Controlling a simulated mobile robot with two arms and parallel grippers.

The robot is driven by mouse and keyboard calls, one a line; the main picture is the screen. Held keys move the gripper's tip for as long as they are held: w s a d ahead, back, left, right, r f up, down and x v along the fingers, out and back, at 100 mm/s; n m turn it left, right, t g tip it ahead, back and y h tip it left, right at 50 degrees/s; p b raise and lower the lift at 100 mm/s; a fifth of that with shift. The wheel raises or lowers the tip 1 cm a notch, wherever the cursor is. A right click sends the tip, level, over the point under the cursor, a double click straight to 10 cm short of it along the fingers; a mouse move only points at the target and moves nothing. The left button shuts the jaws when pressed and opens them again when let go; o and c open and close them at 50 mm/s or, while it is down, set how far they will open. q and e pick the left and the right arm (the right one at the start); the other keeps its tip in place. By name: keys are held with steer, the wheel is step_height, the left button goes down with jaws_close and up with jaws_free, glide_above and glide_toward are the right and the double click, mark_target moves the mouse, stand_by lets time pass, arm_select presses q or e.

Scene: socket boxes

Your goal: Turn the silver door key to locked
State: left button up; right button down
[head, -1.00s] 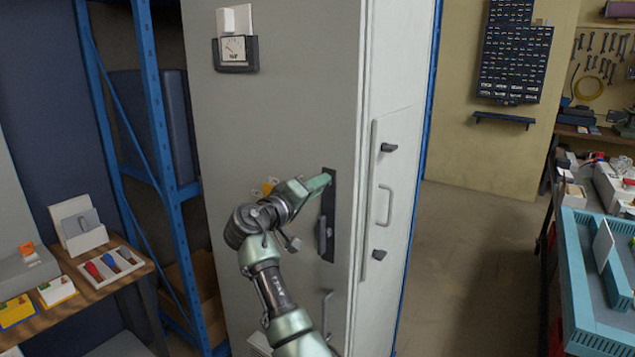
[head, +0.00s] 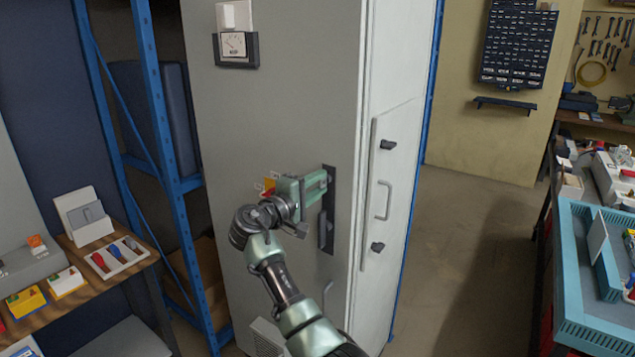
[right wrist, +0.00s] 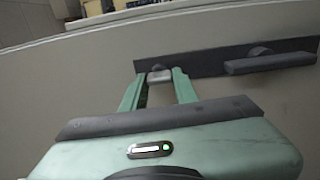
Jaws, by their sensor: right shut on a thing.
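The silver door key (right wrist: 159,76) is a small silver piece at the lock in a dark plate (right wrist: 218,62) on the grey cabinet door. My right gripper (right wrist: 160,80) has a finger on each side of the key and is shut on it. In the head view my right gripper (head: 322,181) reaches the upper part of the dark plate (head: 328,215), and the fingers hide the key there. A dark lever handle (head: 323,233) sits lower on the same plate. My left gripper is not in view.
The tall grey cabinet (head: 290,110) fills the middle, with a pull handle (head: 384,200) on its right side. A wooden bench (head: 95,275) with small boxes stands at left. A teal tray (head: 575,270) is at right. Floor (head: 460,260) is clear right of the cabinet.

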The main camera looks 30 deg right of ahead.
stand_by(0.4)
steer(key=c, duration=1.1)
jaws_free()
steer(key=shift+a, duration=0.1)
steer(key=shift+s+a+f, duration=0.1)
steer(key=shift+a+f, duration=0.05)
steer(key=shift+a, duration=0.15)
steer(key=b+v, duration=0.2)
steer(key=v, duration=0.5)
steer(key=shift+b, duration=0.4)
